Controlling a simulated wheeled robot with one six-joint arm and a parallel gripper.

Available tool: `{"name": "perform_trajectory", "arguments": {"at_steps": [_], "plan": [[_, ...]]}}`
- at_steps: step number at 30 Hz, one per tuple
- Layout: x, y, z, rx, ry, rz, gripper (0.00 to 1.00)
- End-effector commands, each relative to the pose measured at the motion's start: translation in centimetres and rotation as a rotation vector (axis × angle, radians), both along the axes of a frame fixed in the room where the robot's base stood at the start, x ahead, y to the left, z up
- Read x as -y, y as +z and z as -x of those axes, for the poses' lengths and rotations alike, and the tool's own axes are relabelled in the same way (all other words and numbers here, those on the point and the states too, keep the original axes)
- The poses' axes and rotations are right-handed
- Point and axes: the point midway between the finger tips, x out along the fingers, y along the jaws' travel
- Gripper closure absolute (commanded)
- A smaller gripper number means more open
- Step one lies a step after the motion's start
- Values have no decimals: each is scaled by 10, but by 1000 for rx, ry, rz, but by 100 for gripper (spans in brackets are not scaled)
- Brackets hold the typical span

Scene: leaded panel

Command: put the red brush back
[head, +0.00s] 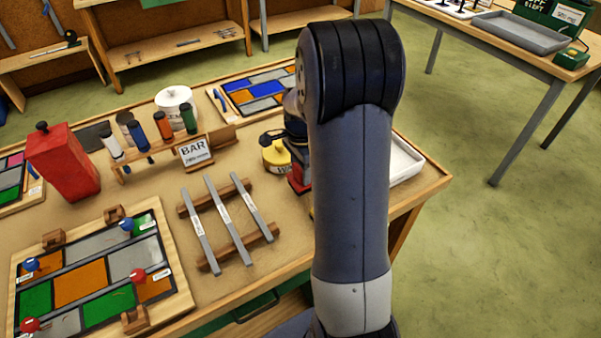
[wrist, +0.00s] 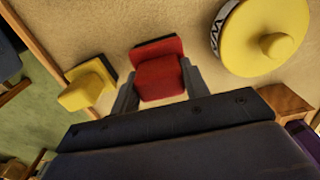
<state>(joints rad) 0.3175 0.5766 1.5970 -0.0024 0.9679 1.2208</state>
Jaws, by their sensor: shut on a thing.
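A red brush (wrist: 159,76) with a dark edge is between the two grey fingers of my gripper (wrist: 158,85) in the wrist view. My gripper is shut on it. I cannot tell whether the brush touches the bench or is held just above it. In the head view my arm hides most of the gripper, and a bit of the red brush (head: 299,182) shows at the arm's left edge. A yellow brush (wrist: 90,84) with a dark edge is on the bench left of the red one in the wrist view, apart from it.
A round yellow tin (wrist: 262,38) is right of the brush, also in the head view (head: 275,157). A white tray (head: 405,161) is right of my arm. Lead bars on a wooden rack (head: 187,210), a "BAR" sign (head: 194,151) and a leaded panel (head: 80,283) lie left.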

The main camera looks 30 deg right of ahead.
Motion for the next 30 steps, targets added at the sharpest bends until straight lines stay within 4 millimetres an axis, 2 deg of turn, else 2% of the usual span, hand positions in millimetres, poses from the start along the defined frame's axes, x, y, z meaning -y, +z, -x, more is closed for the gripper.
{"name": "perform_trajectory", "arguments": {"at_steps": [4, 16, 17, 18, 24, 30], "plan": [[0, -16, 0, -1, 0, 0, 78], [0, -22, 0, 1, 0, 1, 78], [0, -21, 0, 1, 0, 0, 54], [0, -21, 0, 1, 0, 0, 51], [0, -20, 0, 1, 0, 0, 35], [0, -20, 0, 1, 0, 0, 35]]}}
